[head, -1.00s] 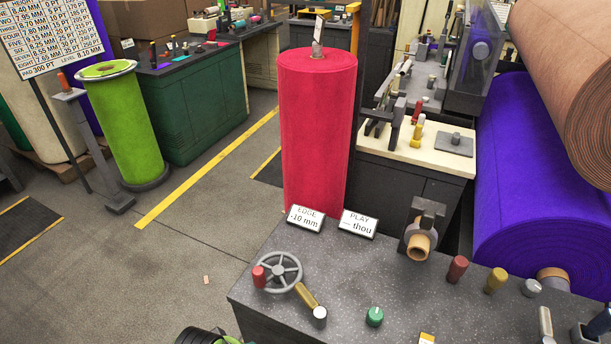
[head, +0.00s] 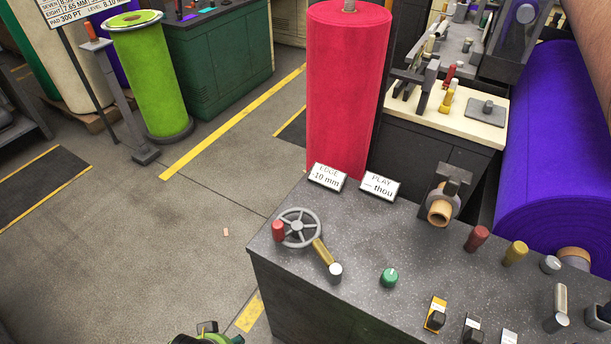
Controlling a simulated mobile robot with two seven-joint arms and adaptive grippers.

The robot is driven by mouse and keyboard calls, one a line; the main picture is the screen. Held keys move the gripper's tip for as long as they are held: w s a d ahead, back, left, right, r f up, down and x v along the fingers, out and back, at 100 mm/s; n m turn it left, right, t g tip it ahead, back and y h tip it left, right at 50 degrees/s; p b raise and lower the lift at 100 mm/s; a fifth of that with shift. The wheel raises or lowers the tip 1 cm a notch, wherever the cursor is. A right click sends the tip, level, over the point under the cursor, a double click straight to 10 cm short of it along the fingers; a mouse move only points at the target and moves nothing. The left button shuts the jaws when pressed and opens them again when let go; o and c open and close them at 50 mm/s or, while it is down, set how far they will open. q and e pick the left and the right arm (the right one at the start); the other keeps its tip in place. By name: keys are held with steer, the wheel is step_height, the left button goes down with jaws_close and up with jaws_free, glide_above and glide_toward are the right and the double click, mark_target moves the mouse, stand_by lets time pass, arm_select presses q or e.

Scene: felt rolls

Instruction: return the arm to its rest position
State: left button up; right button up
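No gripper fingers can be made out in the head view. Only a small black and green piece shows at the bottom edge, left of the middle. It looks like part of my own arm, cut off by the frame, and I cannot tell which part.
A dark speckled console (head: 370,235) fills the lower right, bearing a handwheel (head: 298,228), a green knob (head: 389,277) and several switches. A red felt roll (head: 345,90) stands behind it. A purple roll (head: 555,150) is at right, a green roll (head: 148,80) at upper left. Floor at left is open.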

arm_select(q)
steer(key=s+f+g, duration=0.1)
steer(key=s+f, duration=0.1)
steer(key=f, duration=0.7)
steer(key=s+f, duration=0.3)
steer(key=f, duration=0.6)
steer(key=s+a+f+g+b, duration=0.1)
steer(key=s+a+f, duration=0.2)
steer(key=s+f, duration=0.8)
steer(key=s, duration=0.3)
steer(key=shift+f, duration=0.35)
steer(key=c, duration=0.5)
steer(key=shift+o, duration=0.2)
steer(key=shift+s, duration=0.15)
